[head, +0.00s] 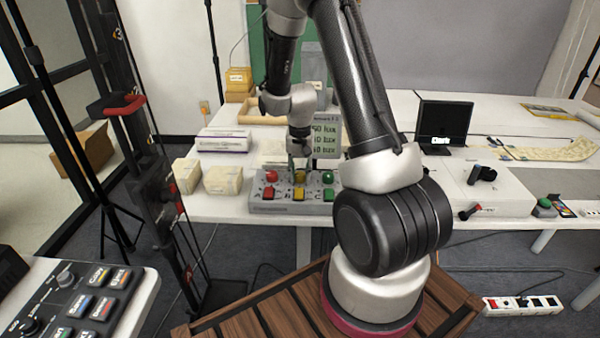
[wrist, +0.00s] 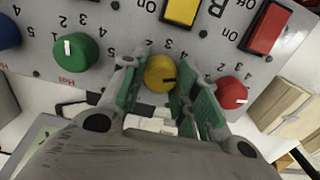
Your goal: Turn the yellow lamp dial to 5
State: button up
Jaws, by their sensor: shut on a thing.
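The yellow dial (wrist: 158,73) sits in the middle of a grey control box (head: 257,207), between a green dial (wrist: 75,51) and a red dial (wrist: 232,92). My gripper (wrist: 162,84) is shut on the yellow dial, with a green-padded finger on each side of it. A dark pointer mark on the dial faces right in the wrist view. In the head view my gripper (head: 299,163) reaches down to the yellow dial (head: 300,176) from behind.
Yellow (wrist: 182,10) and red (wrist: 268,27) switches lie beside the dials. A display with green lux readings (head: 325,140) stands behind the box, partly covered by my arm. Pale boxes (head: 223,179) are on the left. A black monitor (head: 444,122) stands on the right.

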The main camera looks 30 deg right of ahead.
aim_at(300, 173)
jog(key=shift+m, duration=1.2)
jog(key=o, duration=1)
jog(key=shift+o, duration=0.2)
notch_tip(300, 173, up, 12)
